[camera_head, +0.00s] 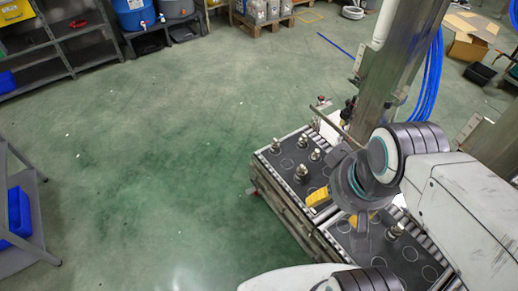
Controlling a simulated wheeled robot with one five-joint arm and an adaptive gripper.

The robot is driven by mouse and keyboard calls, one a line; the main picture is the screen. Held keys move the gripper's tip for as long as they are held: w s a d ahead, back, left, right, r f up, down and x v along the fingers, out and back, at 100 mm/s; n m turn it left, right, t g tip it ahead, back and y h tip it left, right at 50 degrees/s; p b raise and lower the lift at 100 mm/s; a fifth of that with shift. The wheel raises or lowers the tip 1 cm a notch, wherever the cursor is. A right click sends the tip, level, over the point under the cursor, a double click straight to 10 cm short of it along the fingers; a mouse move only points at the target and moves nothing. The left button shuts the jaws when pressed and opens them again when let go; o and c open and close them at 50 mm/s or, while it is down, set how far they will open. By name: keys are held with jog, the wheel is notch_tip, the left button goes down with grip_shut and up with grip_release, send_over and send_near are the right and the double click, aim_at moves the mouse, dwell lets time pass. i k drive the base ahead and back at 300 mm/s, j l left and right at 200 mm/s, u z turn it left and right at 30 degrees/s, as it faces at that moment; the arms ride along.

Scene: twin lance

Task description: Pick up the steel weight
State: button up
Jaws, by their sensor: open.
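Several small shiny steel weights stand upright on a dark board (284,160) with circle marks. Among them are one at the back left (276,146), one at the back (304,141), one at the right (315,156) and one nearer the front (301,173). Another steel weight (395,231) stands on a second dark board (408,263) at the front right. My gripper (362,243) is open and points down over the second board, left of that weight. It looks apart from the weight. My arm hides part of both boards, and the fingertips are hard to make out.
The boards lie on a roller conveyor (285,210). A yellow block (317,197) sits at the first board's front edge. A steel post (390,75) with blue cables (430,80) rises behind. Green floor (160,150) is clear to the left; shelving (70,45) stands beyond.

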aim_at(275, 145)
jog(key=j+u, duration=0.5)
jog(key=i+j+u, duration=0.7)
jog(key=i+z, duration=0.1)
jog(key=i, duration=0.5)
jog(key=i+j+z, duration=0.15)
jog(key=i, duration=0.5)
jog(key=i+z, duration=0.3)
jog(key=i, duration=0.25)
jog(key=i+j+z, duration=0.15)
jog(key=i+z, duration=0.2)
jog(key=i, duration=0.15)
jog(key=i+j+z, duration=0.3)
jog(key=i, duration=0.25)
jog(key=i+l+z, duration=0.15)
jog(key=i+z, duration=0.15)
jog(key=z, duration=0.2)
jog(key=i+z, duration=0.25)
jog(key=z, duration=0.25)
jog(key=i+j+z, duration=0.1)
jog(key=i+z, duration=0.2)
jog(key=z, duration=0.2)
jog(key=i+l+z, duration=0.2)
jog(key=i+l, duration=0.35)
jog(key=i, duration=0.2)
jog(key=i+l+u, duration=0.1)
jog(key=l, duration=0.25)
jog(key=i, duration=0.1)
